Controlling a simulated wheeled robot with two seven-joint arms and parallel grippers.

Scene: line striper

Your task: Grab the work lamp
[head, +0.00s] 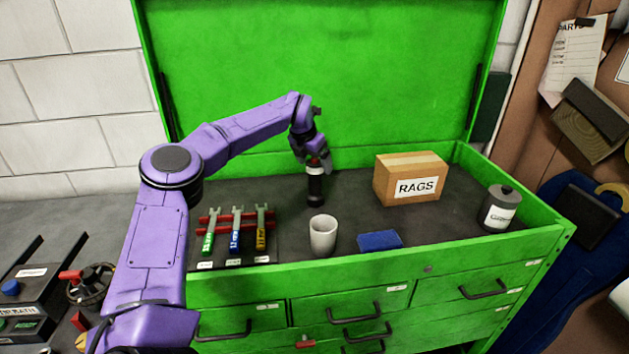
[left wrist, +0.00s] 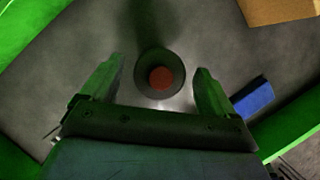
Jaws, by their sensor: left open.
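The work lamp appears to be the upright black cylinder (head: 315,188) with a pale band and a reddish top, standing on the dark top of the green tool chest. My left gripper (head: 318,163) is directly above it, pointing down. In the left wrist view the lamp (left wrist: 160,78) shows from above as a dark ring with a red centre. The open fingers of my left gripper (left wrist: 157,95) lie on either side of it, with gaps on both sides. Whether the fingertips reach below its top is hard to tell. My right gripper is not in view.
A cardboard RAGS box (head: 411,178) stands right of the lamp. A white cup (head: 323,236) and a blue block (head: 379,240) are in front. A red rack (head: 237,221) holds wrenches at left. A grey canister (head: 499,209) stands at far right. The raised green lid (head: 320,75) is behind.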

